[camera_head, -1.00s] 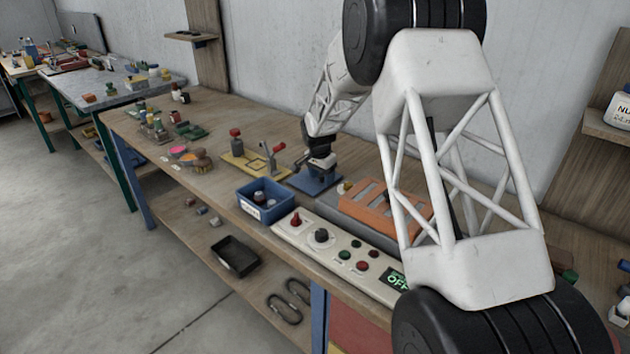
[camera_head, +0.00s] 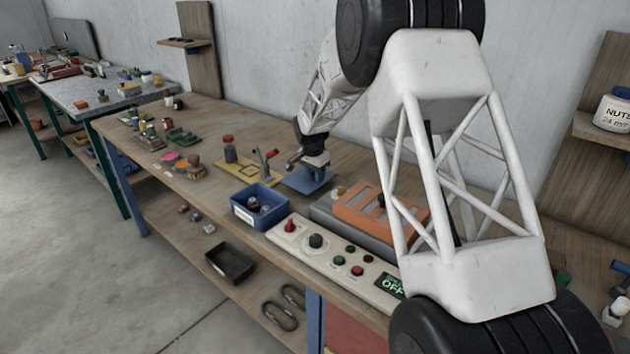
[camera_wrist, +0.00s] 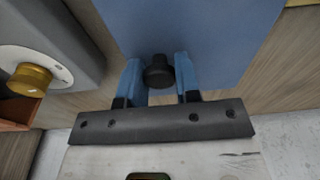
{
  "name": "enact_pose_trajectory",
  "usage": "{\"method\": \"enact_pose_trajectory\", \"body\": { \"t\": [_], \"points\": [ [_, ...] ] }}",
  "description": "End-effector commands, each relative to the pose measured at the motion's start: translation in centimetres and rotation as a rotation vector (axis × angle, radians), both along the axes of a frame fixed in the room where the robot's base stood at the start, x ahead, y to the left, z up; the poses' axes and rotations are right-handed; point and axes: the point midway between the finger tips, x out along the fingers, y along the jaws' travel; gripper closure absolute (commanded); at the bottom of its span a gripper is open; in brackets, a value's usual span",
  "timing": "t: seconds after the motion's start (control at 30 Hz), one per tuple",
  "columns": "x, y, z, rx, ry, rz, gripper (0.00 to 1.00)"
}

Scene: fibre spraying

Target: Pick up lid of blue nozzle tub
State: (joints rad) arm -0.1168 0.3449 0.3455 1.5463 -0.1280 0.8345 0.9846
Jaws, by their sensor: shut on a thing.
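The lid is a flat blue plate (camera_head: 309,181) with a black knob, on or just above the bench to the right of and behind the blue tub (camera_head: 259,209). The tub is open, with a few small nozzle-like parts inside. My gripper (camera_head: 317,166) is over the lid. In the wrist view, the blue lid (camera_wrist: 195,35) fills the top middle, and the blue fingers of my gripper (camera_wrist: 158,76) are shut on its black knob (camera_wrist: 158,72). I cannot tell whether the lid touches the bench.
A yellow fixture (camera_head: 249,170) with a clamp is left of the lid. An orange block on a grey base (camera_head: 378,215) is to the right. A control panel (camera_head: 340,258) with knobs runs along the front edge. A black tray (camera_head: 230,264) lies on the lower shelf.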

Motion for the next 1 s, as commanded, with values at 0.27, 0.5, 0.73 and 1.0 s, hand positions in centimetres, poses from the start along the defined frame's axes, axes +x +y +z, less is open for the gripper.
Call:
{"method": "enact_pose_trajectory", "body": {
  "t": [0.27,0.5,0.73,1.0],
  "points": [
    [0.0,0.0,4.3,0.001,-0.002,0.0,0.93],
    [0.0,0.0,6.8,0.0,-0.001,0.0,0.93],
    [0.0,0.0,7.3,0.0,-0.001,0.0,0.93],
    [0.0,0.0,7.3,0.0,-0.001,0.0,0.93]
  ]
}}
